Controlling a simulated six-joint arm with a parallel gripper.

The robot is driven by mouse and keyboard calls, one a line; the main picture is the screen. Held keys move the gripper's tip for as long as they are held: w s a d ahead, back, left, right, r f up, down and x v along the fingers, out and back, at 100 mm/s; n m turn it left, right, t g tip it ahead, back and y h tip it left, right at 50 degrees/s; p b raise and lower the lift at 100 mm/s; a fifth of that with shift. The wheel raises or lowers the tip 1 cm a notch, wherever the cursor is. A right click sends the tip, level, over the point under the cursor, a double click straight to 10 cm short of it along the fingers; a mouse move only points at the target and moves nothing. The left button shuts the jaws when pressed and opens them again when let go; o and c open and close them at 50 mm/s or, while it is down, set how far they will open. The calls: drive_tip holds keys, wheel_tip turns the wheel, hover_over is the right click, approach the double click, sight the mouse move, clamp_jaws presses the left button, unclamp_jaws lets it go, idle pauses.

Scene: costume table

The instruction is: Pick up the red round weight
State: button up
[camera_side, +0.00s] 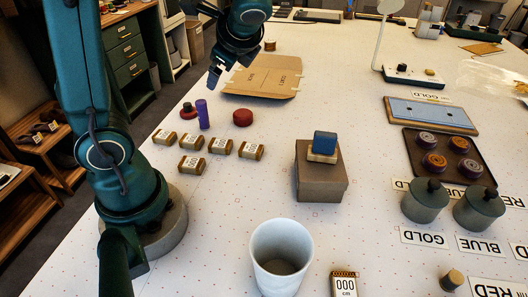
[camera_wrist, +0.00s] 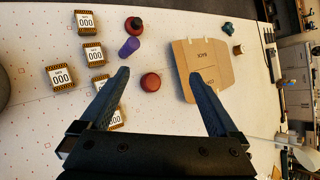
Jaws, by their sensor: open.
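A plain red round disc (camera_side: 243,118) lies on the white table, right of an upright purple cylinder (camera_side: 202,114). A second red round piece with a dark top (camera_side: 187,111) stands just left of that cylinder. My gripper (camera_side: 215,80) is above the table, up and left of the plain disc, apart from it. In the wrist view my gripper (camera_wrist: 159,74) has its fingers wide apart and empty. The plain disc (camera_wrist: 150,82) shows between the fingers, nearer the left one. The purple cylinder (camera_wrist: 129,46) and the dark-topped red piece (camera_wrist: 134,25) lie beyond the left fingertip.
Several boxes labelled 000 (camera_side: 221,146) stand in front of the red pieces. A flat cardboard sheet (camera_side: 263,82) lies behind. A brown box (camera_side: 320,181) with a blue block (camera_side: 325,143) stands to the right. A white cup (camera_side: 281,240) is at the front.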

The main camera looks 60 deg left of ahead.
sight(245, 116)
drive_tip(key=w+a+f+m+y, duration=0.1)
drive_tip(key=w+f+m, duration=0.1)
drive_tip(key=w+a+f+m+y, duration=0.1)
drive_tip(key=w+a+f+m, duration=0.1)
drive_tip(key=f, duration=0.1)
drive_tip(key=w+a+f+m+g+y, duration=0.1)
drive_tip(key=w+f+m+y, duration=0.1)
drive_tip(key=w, duration=0.1)
drive_tip(key=shift+w+a+f, duration=0.1)
drive_tip(key=shift+a+f, duration=0.05)
drive_tip(key=shift+a, duration=0.25)
drive_tip(key=shift+m, duration=0.3)
drive_tip(key=f, duration=0.6)
drive_tip(key=shift+s, duration=0.3)
drive_tip(key=shift+f, duration=0.35)
wheel_tip(245, 116, down, 3)
drive_tip(key=shift+f, duration=0.1)
drive_tip(key=shift+x, duration=1.4)
drive_tip(key=shift+c, duration=0.4)
clamp_jaws()
